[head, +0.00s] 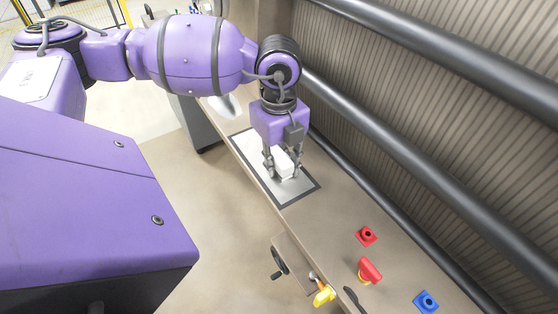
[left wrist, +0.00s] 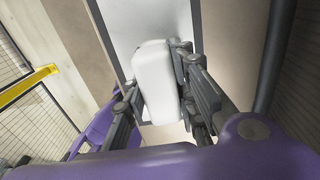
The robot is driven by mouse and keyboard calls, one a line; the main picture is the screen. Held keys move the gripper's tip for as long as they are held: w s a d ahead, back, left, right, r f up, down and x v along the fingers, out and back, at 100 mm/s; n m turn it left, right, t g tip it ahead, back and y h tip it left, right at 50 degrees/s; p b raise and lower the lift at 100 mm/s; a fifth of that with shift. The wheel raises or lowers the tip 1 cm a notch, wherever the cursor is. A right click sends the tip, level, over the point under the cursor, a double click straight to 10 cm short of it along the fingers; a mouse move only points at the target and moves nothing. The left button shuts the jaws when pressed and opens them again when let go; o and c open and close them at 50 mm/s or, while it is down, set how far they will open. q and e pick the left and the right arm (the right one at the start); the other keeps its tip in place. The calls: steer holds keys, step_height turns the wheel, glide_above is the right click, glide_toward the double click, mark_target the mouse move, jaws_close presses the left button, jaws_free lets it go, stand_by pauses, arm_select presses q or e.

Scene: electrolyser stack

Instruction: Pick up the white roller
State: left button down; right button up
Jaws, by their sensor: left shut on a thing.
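The white roller (head: 283,163) is a pale block-like piece with rounded edges at the dark-bordered light panel on the bench. My left gripper (head: 283,173) comes down on it from above, with a finger on each side. In the left wrist view the roller (left wrist: 156,78) sits between the two fingers of the gripper (left wrist: 160,92), and the gripper is shut on it. I cannot tell whether the roller still touches the panel. My right gripper is not in view.
The light panel (head: 262,176) lies on the narrow beige bench (head: 328,221). A red block (head: 367,236), a red handle (head: 370,271) and a blue block (head: 427,301) stand towards the front. A yellow-handled part (head: 324,296) is at the bench edge. Dark pipes (head: 390,147) run along the right.

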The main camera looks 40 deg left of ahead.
mark_target(279, 154)
arm_select(q)
steer(key=shift+r, duration=0.45)
step_height(279, 154, up, 2)
steer(key=shift+r, duration=0.15)
steer(key=s+r+p, duration=0.3)
steer(key=s+r, duration=0.6)
steer(key=s, duration=0.5)
steer(key=shift+r+p, duration=0.3)
steer(key=shift+r, duration=0.1)
